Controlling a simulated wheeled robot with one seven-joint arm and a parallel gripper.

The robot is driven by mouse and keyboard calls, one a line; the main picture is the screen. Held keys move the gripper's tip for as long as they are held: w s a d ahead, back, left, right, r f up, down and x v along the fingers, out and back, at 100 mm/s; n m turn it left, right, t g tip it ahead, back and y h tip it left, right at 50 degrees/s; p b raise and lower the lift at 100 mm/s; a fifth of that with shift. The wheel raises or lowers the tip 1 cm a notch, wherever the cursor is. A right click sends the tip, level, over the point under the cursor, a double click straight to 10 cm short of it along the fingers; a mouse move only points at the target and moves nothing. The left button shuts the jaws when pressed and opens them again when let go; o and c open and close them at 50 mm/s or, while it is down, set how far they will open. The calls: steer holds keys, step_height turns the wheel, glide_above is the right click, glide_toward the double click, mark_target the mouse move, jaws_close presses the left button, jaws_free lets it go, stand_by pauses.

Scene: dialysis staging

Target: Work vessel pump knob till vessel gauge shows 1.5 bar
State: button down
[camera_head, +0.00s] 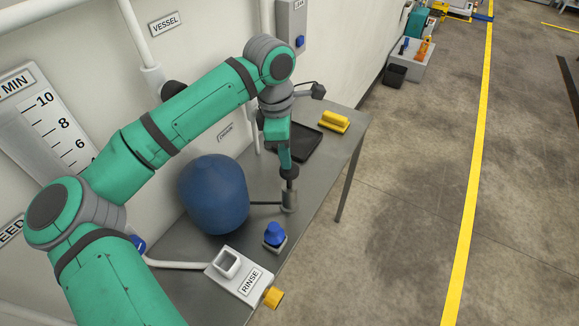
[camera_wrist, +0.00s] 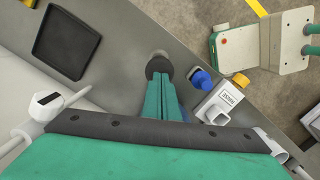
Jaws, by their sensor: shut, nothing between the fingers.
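The dark blue rounded vessel (camera_head: 213,195) stands on the grey bench. A thin rod or pipe links it to a small metal pump cylinder (camera_head: 289,201) on its right. The black pump knob (camera_head: 290,173) tops this cylinder and also shows in the wrist view (camera_wrist: 157,66). My gripper (camera_head: 287,163) points down just above the knob, its fingers shut together and empty. In the wrist view the fingertips (camera_wrist: 159,82) overlap the knob's lower edge; I cannot tell whether they touch it. No gauge reading is visible. A dark round object (camera_head: 175,92) is partly hidden behind my arm.
A blue knob (camera_head: 274,236) and a white RINSE box (camera_head: 238,277) with a yellow knob (camera_head: 273,298) sit at the bench's near end. A black tray (camera_head: 300,146) and yellow block (camera_head: 334,121) lie farther back. The wall is left; open floor lies right.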

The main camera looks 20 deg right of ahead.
stand_by(0.3)
steer(key=shift+w+f, duration=0.2)
steer(key=shift+f, duration=0.3)
step_height(320, 180, down, 4)
steer(key=shift+d+r, duration=0.1)
steer(key=shift+r, duration=0.15)
steer(key=shift+f, duration=0.2)
steer(key=a, duration=0.2)
steer(key=w+a+r, duration=0.1)
step_height(320, 180, up, 11)
steer(key=shift+w+a, duration=0.2)
steer(key=shift+a, duration=0.25)
steer(key=shift+w+f, duration=0.1)
stand_by(0.4)
